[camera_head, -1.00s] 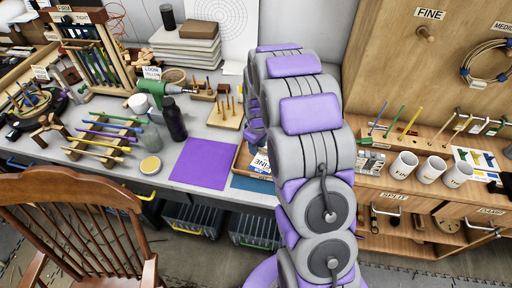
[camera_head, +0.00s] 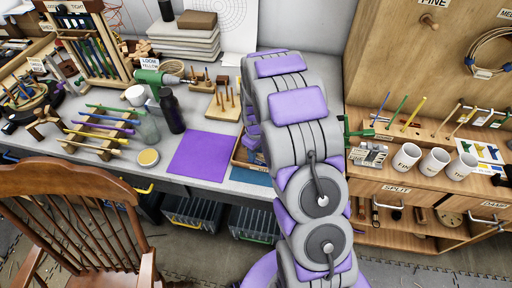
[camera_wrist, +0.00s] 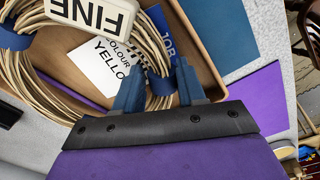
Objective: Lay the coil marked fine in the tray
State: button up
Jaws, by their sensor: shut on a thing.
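The coil marked fine (camera_wrist: 38,75) is a pale cane ring with blue ties and a white FINE tag (camera_wrist: 92,12). My gripper (camera_wrist: 160,86) has its blue fingers shut on the coil's near right side. The coil lies over the brown tray (camera_wrist: 208,62) and seems to reach past its left side; I cannot tell whether it touches the tray floor. A white COLOUR YELLOW card (camera_wrist: 103,62) and a blue JOB card show inside the ring. In the head view the tray (camera_head: 237,157) is mostly hidden behind my arm, with the gripper and coil.
A purple mat (camera_head: 203,157) lies left of the tray. Pegged wooden blocks (camera_head: 224,105) stand behind it. The FINE wall peg (camera_head: 430,20) is bare; another coil (camera_head: 490,55) hangs to its right. White mugs (camera_head: 406,157) stand on the right bench. A chair is at front left.

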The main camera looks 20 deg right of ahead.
jog(key=shift+f, duration=0.25)
jog(key=o, duration=1.1)
jog(key=shift+a+r+p, duration=0.1)
jog(key=shift+r+p, duration=1.6)
jog(key=shift+r, duration=6.95)
